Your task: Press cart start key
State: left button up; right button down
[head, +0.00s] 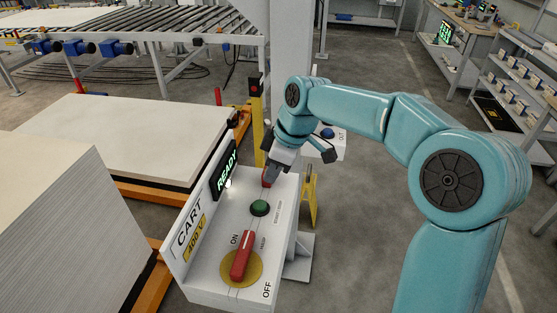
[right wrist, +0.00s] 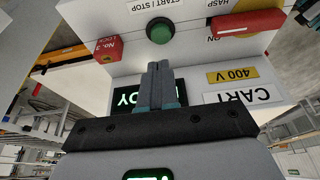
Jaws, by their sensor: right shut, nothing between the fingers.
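The white cart control box (head: 210,275) stands in the lower middle of the head view. Its round green key (head: 260,208) sits on the top face; in the right wrist view the green key (right wrist: 159,30) is beside the label START / STOP. My right gripper (head: 272,174) is above the far end of the box, beyond the green key. In the right wrist view its fingers (right wrist: 157,85) are shut and empty, with the key showing past their tips; a gap seems to remain. My left gripper is not in view.
A red rotary handle (head: 241,256) on a yellow plate points toward ON. The READY display (head: 225,172) is lit green. A red lock (right wrist: 109,49) marked No. 3 is beside the key. Board stacks (head: 130,140) stand left; a grey post (head: 290,50) rises behind.

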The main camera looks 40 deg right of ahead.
jog(key=v, duration=0.3)
jog(key=shift+s+d+r, duration=0.1)
jog(key=shift+r, duration=0.25)
dwell(0.4)
jog(key=shift+s, duration=0.15)
dwell(0.3)
dwell(0.5)
